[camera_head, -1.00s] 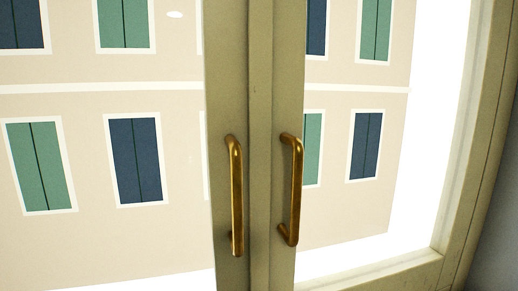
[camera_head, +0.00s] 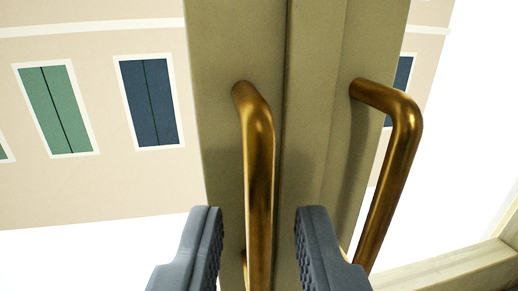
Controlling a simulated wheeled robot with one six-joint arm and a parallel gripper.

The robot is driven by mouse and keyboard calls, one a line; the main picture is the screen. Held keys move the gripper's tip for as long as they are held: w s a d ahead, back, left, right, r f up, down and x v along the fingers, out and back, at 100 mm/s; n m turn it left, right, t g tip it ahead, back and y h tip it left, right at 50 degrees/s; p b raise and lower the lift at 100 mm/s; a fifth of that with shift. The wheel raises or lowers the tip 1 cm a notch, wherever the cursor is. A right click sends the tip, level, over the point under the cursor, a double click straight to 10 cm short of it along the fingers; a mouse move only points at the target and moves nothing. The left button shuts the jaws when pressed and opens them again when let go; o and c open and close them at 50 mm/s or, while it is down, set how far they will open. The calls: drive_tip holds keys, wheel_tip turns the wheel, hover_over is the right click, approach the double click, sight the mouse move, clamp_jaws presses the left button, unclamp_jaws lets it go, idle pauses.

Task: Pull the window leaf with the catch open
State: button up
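Two window leaves with olive-beige frames meet in the middle of the view. The left leaf (camera_head: 220,60) carries a vertical brass handle (camera_head: 259,160). The right leaf (camera_head: 365,45) carries a second brass handle (camera_head: 400,150). My gripper (camera_head: 258,212) is open, with one dark grey finger on each side of the left handle's bar. Both fingers look apart from the bar. The right handle is outside the fingers, to the right. The lower ends of both handles are hidden or cut off. No separate catch can be made out.
The window's fixed frame (camera_head: 460,265) runs along the lower right. Behind the glass is a pale facade (camera_head: 90,190) with green and blue shutters. The right handle stands close to my right finger.

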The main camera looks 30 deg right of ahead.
sight(257, 217)
drive_tip(key=shift+x, duration=1.8)
clamp_jaws()
